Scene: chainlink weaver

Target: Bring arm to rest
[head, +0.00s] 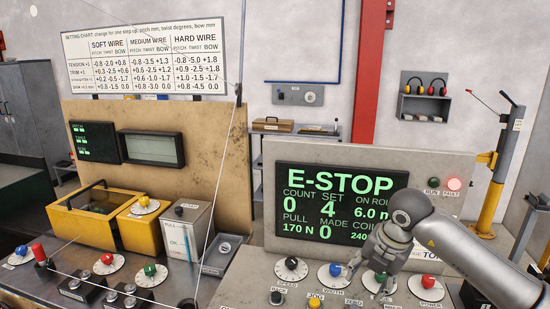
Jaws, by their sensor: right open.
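My right arm comes in from the lower right. My right gripper (366,272) is open and empty, low over the sloping control panel (245,290) at the front right. It is close to the dials of the panel: a blue dial (335,270) lies just left of it and a red dial (428,281) to its right. A green dial (380,277) is partly hidden by the gripper. I cannot tell whether the fingers touch the panel. The screen (340,203) behind reads E-STOP. My left gripper is not in view.
A red fault lamp (454,184) is lit on the console. A yellow bin (95,222), a grey box (187,230) and more knobs stand on the left bench. A thin wire runs up the middle. A yellow post (496,185) stands at the right.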

